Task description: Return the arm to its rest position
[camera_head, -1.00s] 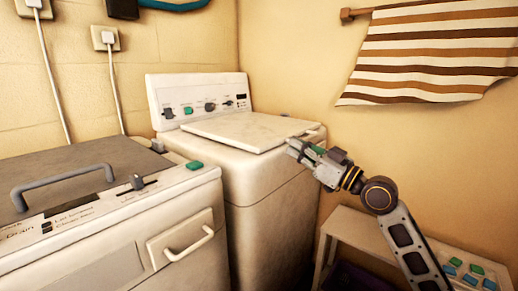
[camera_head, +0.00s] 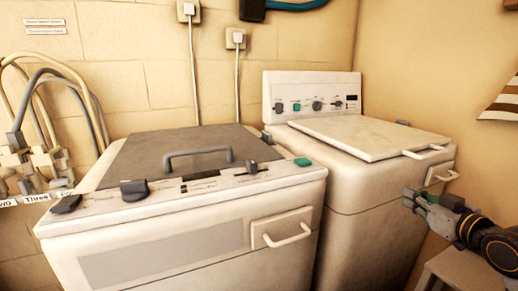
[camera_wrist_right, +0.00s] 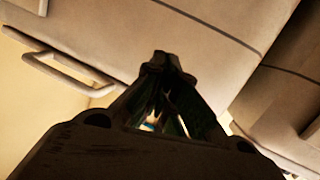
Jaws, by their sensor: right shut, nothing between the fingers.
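My right gripper (camera_head: 412,200) is at the right of the head view, in front of the right side of the far white washing machine (camera_head: 330,190). In the right wrist view its fingers (camera_wrist_right: 165,62) come together at the tips, with nothing between them. Part of a white machine body and a handle (camera_wrist_right: 70,70) show beyond the fingers. Whether the gripper touches the machine, I cannot tell. The rest of my right arm runs out of the head view at the right edge. My left gripper is not in view.
A nearer machine (camera_head: 190,240) with a grey lid (camera_head: 180,150) fills the middle. The far machine's white lid (camera_head: 370,135) is down, with handles (camera_head: 440,176) at its right. Hoses (camera_head: 50,95) hang at the left. A stool (camera_head: 465,272) stands below my arm.

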